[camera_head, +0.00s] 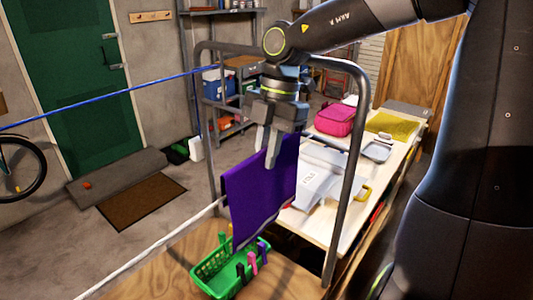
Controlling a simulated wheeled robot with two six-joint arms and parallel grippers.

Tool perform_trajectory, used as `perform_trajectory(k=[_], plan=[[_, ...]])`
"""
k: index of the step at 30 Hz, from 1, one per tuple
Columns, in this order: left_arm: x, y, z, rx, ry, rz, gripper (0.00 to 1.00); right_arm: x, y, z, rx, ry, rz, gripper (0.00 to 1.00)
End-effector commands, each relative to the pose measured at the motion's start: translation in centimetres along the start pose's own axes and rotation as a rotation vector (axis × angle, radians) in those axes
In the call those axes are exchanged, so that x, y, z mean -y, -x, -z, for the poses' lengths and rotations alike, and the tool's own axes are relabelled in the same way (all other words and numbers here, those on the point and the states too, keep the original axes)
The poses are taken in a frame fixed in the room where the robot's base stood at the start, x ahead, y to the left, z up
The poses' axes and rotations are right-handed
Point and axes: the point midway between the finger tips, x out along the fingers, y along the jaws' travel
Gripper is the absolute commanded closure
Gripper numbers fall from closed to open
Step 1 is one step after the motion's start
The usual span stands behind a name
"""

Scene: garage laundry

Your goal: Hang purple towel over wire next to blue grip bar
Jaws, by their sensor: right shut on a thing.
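The purple towel (258,198) hangs as a flat sheet from my right gripper (268,152). My right gripper points down and is shut on the towel's top edge. A pale wire (150,246) runs from the lower left up to the towel's left edge; whether the towel lies over it or in front of it, I cannot tell. A blue line (110,96) runs from the left to the grey metal frame (356,150). I cannot make out a separate blue grip bar. My left gripper is not in view.
A green basket (207,268) with several clothespins stands on a wooden surface (160,284) below the towel. Behind, a table (330,228) holds a folded grey garment (318,182), a pink bag (335,119) and a yellow cloth (393,126). The floor at left is mostly open.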

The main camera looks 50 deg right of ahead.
Motion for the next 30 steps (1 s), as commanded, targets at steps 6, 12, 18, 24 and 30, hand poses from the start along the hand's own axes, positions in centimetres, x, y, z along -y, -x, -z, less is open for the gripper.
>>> perform_trajectory(k=[6,12,18,24,30], plan=[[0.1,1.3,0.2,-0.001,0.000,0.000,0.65,-0.1,1.8,0.5,0.001,0.000,-0.002,1.00],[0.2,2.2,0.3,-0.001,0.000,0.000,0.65,-0.2,3.2,0.8,0.002,0.000,-0.004,1.00],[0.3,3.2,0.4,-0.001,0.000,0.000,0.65,-0.2,4.6,1.1,0.002,0.000,-0.004,1.00],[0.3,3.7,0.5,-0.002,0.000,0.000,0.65,-0.3,5.3,1.3,0.001,0.000,-0.004,1.00],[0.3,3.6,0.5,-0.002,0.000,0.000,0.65,-0.3,5.2,1.3,0.001,0.000,-0.004,1.00]])
